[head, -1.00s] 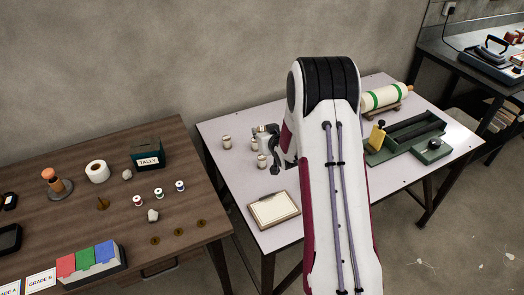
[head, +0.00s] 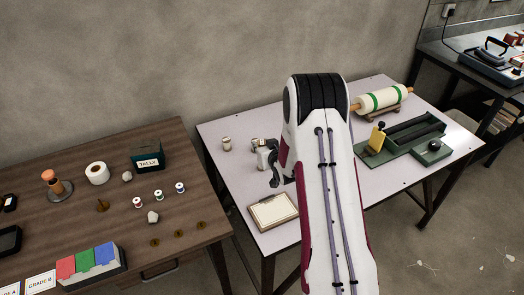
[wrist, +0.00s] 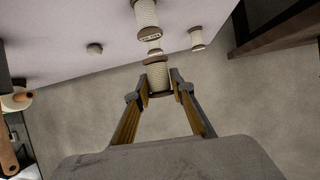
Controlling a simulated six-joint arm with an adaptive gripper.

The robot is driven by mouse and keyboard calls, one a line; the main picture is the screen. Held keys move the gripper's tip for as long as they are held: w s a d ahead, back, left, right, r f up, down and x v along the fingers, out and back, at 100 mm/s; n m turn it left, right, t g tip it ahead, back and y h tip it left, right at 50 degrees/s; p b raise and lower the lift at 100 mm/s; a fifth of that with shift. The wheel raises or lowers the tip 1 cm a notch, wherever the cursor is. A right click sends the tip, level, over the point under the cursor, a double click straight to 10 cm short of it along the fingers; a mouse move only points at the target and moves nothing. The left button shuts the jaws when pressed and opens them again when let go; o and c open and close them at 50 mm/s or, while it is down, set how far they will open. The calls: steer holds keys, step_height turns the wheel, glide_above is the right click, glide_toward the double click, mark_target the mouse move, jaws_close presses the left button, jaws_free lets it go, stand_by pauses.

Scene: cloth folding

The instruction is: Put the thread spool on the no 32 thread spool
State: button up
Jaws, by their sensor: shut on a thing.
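In the wrist view, my gripper (wrist: 160,88) is shut on a cream thread spool (wrist: 158,77) with brown ends, held between the fingertips. Just beyond it are a second spool (wrist: 154,47) and a larger-looking one (wrist: 146,15); a further spool (wrist: 196,38) stands to the right. Labels show on some spools, but I cannot read which is no 32. I cannot tell whether the held spool touches the one beyond it. In the head view, my gripper (head: 268,162) is by the spools on the pale table, partly hidden by my arm. One spool (head: 227,144) stands left of it.
A clipboard (head: 273,211) lies near the pale table's front edge. A green tool tray (head: 405,140) and a green-striped roll (head: 381,98) are to the right. The brown table (head: 100,215) at left holds small coloured spools and a tally box (head: 148,158).

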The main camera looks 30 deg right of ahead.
steer(key=shift+f, duration=1.35)
steer(key=shift+f, duration=0.15)
steer(key=o, duration=1)
steer(key=shift+c, duration=0.2)
steer(key=shift+s+r, duration=0.45)
steer(key=shift+s, duration=0.15)
steer(key=v, duration=1)
steer(key=shift+s, duration=0.35)
steer(key=shift+a+r, duration=0.1)
steer(key=shift+r, duration=0.05)
